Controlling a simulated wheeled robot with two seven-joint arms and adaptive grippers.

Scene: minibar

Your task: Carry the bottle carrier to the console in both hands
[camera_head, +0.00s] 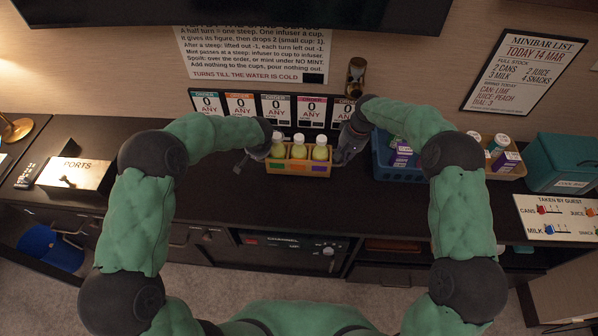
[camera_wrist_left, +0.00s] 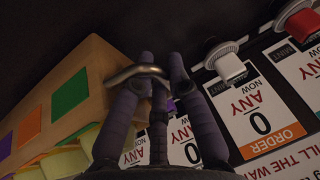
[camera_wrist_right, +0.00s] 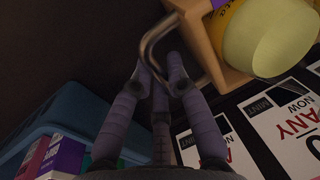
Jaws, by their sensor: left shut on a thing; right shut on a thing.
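The bottle carrier (camera_head: 298,170) is a light wooden crate with coloured squares on its front and three bottles with pale caps (camera_head: 299,140) in it. It is at or just above the dark console top, below the order cards. My left gripper (camera_head: 262,152) is shut on the metal handle at its left end; the handle shows between the fingers in the left wrist view (camera_wrist_left: 138,73). My right gripper (camera_head: 338,158) is shut on the handle at its right end, seen in the right wrist view (camera_wrist_right: 152,50). I cannot tell whether the carrier touches the console (camera_head: 240,210).
A blue basket (camera_head: 383,170) with cartons stands close right of my right gripper. Further right are a wooden tray (camera_head: 516,172) and a teal cool bag (camera_head: 565,165). A PORTS box (camera_head: 85,175) and lamp are at left. The console top in front of the carrier is clear.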

